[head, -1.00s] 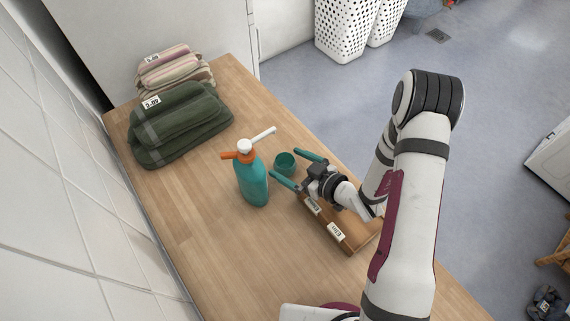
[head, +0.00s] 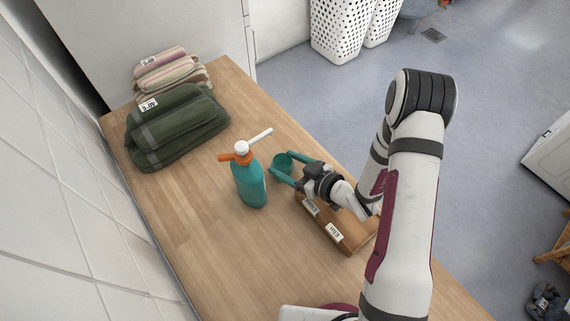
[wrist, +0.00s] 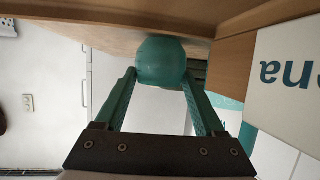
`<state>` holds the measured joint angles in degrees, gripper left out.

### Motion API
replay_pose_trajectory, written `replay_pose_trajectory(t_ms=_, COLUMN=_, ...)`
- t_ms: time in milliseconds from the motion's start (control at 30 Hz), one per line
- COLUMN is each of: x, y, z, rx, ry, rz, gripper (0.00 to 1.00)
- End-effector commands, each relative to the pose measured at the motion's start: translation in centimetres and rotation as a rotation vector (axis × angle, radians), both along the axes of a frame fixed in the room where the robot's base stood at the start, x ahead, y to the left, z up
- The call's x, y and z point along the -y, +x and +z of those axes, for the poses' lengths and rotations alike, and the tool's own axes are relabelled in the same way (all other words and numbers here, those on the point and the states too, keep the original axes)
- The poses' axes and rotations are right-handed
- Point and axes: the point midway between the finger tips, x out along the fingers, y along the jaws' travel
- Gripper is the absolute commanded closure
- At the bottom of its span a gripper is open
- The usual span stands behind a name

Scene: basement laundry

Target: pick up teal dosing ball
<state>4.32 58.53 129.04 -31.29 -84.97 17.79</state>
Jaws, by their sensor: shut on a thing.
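The teal dosing ball (head: 281,163) is a small round cup on the wooden counter, just right of the teal spray bottle in the head view. My gripper (head: 285,168) is shut on it, with one teal finger on each side. In the wrist view the ball (wrist: 161,62) sits between the tips of the two fingers (wrist: 160,80). The ball still appears to be at counter level; I cannot tell whether it touches the surface.
A teal bottle (head: 249,185) with an orange and white top stands close left of the gripper. A wooden tray (head: 347,246) with labels lies under my wrist. Folded green towels (head: 178,127) and striped towels (head: 168,69) are at the back left. The counter's front left (head: 215,265) is clear.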

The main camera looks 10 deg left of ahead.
Motion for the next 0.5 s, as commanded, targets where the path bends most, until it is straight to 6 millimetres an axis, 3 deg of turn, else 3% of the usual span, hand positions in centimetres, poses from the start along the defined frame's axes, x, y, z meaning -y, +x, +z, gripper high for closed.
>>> replay_pose_trajectory(t_ms=233, x=0.0, y=0.1, z=4.1, rx=0.005, ry=0.000, rz=0.000, gripper=0.90)
replay_pose_trajectory(t_ms=500, x=6.5, y=-1.0, z=7.7, rx=0.005, ry=-0.001, rz=-0.007, gripper=0.90)
